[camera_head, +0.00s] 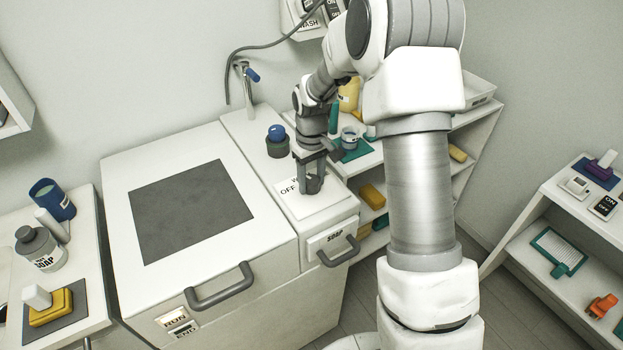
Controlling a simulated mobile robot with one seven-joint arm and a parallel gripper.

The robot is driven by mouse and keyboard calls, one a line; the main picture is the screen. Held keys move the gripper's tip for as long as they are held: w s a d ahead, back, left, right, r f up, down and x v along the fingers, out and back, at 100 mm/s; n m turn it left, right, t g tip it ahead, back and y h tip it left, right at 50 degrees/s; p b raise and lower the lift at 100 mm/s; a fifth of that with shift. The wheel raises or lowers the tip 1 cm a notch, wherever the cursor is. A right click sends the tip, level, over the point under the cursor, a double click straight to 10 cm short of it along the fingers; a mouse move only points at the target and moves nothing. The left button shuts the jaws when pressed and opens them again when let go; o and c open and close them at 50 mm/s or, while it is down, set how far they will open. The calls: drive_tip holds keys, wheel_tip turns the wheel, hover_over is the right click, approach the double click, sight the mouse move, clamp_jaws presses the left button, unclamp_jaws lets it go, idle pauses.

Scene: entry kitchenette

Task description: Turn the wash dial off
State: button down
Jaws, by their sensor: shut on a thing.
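The wash dial's white plate (318,205) lies on the narrow white counter right of the large dark-topped lid. The letters "OFF" show at its left side, and more lettering above is partly hidden. My gripper (312,186) points down over the plate, its fingers shut on a dark knob, which I take as the wash dial. The fingers and wrist cover most of the knob, so its pointing direction cannot be told.
A blue-topped dark cup (277,142) stands close behind my gripper, near the tap (246,80). The lidded unit (192,210) is to the left. Shelves with small items stand to the right.

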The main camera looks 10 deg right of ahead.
sight(312, 180)
drive_tip(key=n, duration=0.4)
drive_tip(key=shift+r+n+p, duration=0.1)
drive_tip(key=shift+n+p, duration=0.2)
drive_tip(key=shift+p, duration=0.1)
drive_tip(key=shift+n+p, duration=0.45)
drive_tip(key=shift+n, duration=1.35)
drive_tip(key=shift+c, duration=1.4)
unclamp_jaws()
wheel_tip(312, 180, up, 17)
drive_tip(key=shift+r+p, duration=0.15)
drive_tip(key=shift+p, duration=0.3)
